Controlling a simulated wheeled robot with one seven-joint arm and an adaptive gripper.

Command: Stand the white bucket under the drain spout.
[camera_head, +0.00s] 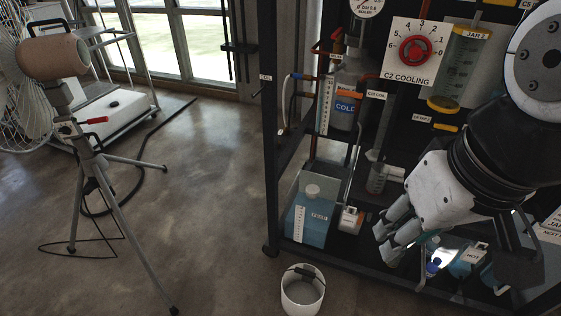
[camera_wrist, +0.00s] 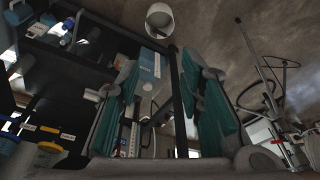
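The white bucket (camera_head: 302,297) stands upright on the floor in front of the rack, with a dark handle grip across its rim. It also shows at the top of the wrist view (camera_wrist: 160,21). My gripper (camera_head: 384,243) is in front of the rack's lower shelf, above and to the right of the bucket in the head view. In the wrist view my gripper (camera_wrist: 160,65) has its fingers spread, with nothing held between them. The bucket is apart from it, beyond the fingertips. I cannot make out the drain spout for sure in either view.
A dark rack (camera_head: 270,150) holds a blue tank (camera_head: 312,222), jars and a red C2 cooling dial (camera_head: 417,51). A tripod (camera_head: 95,160) with a cable stands at the left, by a white cart (camera_head: 105,115). The floor left of the bucket is clear.

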